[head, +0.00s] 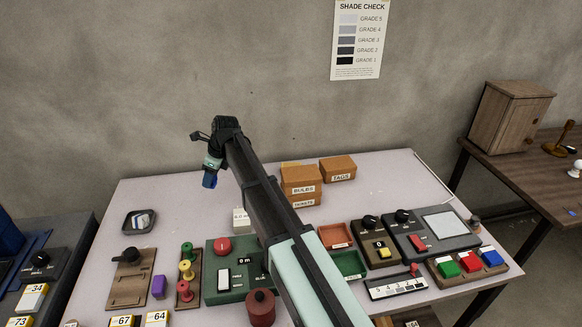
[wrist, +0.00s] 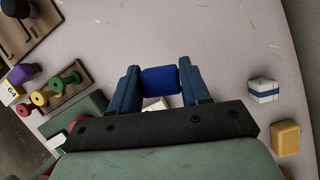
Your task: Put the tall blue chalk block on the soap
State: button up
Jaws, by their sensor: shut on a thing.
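The blue chalk block (head: 209,180) is held upright under my gripper (head: 211,165), high above the back left of the table. In the wrist view the blue block (wrist: 160,80) sits between the two fingers of my gripper (wrist: 160,84), which is shut on it. No piece is clearly marked as the soap. A dark dish (head: 126,229) at the left holds pale and bluish pieces too small to tell apart. A white block with a blue band (wrist: 264,91) stands on the table at the right of the wrist view, apart from the gripper.
A yellow block (wrist: 285,138) is near the white block. Small boxes (head: 301,191) stand at the back middle. A wooden panel (head: 130,281), a purple block (head: 158,287), spools (head: 186,268) and a green device (head: 222,270) fill the front left. The table's back left is mostly clear.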

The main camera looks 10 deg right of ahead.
jog(key=w+d+r+m+t, duration=0.1)
jog(key=w+d+m, duration=0.2)
jog(key=w+d, duration=1.1)
jog(key=m+h, duration=0.1)
jog(key=m, duration=0.1)
send_over(288, 164)
jog(key=s+d, duration=0.1)
jog(key=s, duration=0.1)
jog(key=shift+t, duration=0.3)
jog(key=shift+w+d+f, duration=0.1)
jog(key=shift+w+f, duration=0.05)
jog(key=shift+f, duration=2.1)
jog(key=shift+w+f, duration=0.1)
jog(key=shift+f, duration=2.1)
jog(key=shift+f, duration=0.1)
jog(key=o, duration=1)
jog(key=shift+o, duration=0.2)
jog(key=v, duration=1.2)
